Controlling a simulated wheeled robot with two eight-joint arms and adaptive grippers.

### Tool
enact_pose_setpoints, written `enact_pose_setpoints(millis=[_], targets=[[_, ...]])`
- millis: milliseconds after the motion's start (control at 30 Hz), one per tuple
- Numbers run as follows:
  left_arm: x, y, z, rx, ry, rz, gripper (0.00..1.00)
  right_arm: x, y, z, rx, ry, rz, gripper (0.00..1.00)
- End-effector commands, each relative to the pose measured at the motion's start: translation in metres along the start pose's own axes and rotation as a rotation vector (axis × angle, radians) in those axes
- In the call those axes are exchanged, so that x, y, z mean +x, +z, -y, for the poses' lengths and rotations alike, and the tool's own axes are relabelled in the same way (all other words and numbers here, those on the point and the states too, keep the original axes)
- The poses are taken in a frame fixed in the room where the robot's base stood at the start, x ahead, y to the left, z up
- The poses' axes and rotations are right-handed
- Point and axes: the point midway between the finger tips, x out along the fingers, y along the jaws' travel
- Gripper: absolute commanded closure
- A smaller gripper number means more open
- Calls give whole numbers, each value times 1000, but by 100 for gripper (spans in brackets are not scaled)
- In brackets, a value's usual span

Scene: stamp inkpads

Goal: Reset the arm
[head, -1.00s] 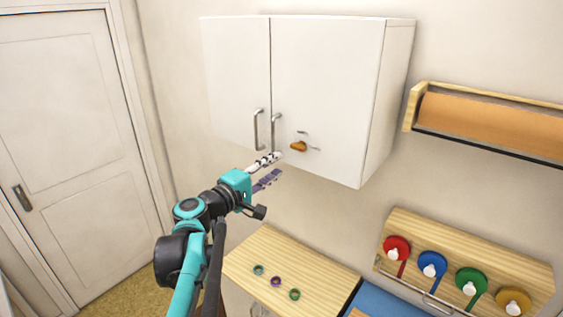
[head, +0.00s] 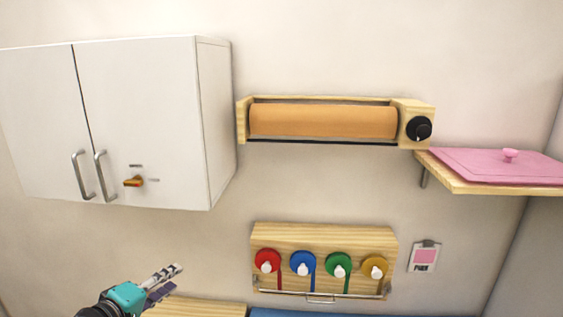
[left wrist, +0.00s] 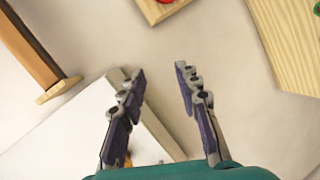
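My left gripper (head: 176,276) is low at the left of the head view, below the white wall cabinet, with its two fingers apart. The left wrist view shows the same gripper (left wrist: 161,73) open, with nothing between its fingers. My teal left arm enters the head view from the bottom edge, and most of it is out of frame. My right gripper is in neither view.
The white cabinet (head: 150,110) has a small orange knob (head: 134,182). A brown roll (head: 322,121) hangs on a wooden holder. A wooden board (head: 325,235) with several coloured reels is below it. A pink lid (head: 495,163) lies on a right-hand shelf. Open wall lies between.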

Motion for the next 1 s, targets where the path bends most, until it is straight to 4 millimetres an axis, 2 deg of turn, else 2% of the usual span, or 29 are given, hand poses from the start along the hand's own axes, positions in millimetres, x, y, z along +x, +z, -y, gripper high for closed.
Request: enact_pose_setpoints(millis=[33, 167, 200, 333, 400, 500, 600, 700, 1000], targets=[[13, 38, 37, 72, -49, 50, 67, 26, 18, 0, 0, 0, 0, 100], [25, 115, 111, 288, -193, 168, 67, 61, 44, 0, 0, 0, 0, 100], [26, 136, 136, 360, -237, 202, 67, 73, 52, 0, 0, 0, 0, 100], [24, 191, 216, 610, -371, 294, 67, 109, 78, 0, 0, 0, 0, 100], [21, 210, 252, 734, -430, 329, 67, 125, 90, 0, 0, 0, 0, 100], [17, 226, 291, 882, -495, 359, 67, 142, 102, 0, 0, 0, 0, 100], [13, 232, 314, 981, -537, 372, 67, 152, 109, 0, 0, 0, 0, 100], [10, 233, 323, 1033, -560, 377, 67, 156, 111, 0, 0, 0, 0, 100], [10, 233, 324, 1041, -563, 377, 67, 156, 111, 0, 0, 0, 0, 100]])
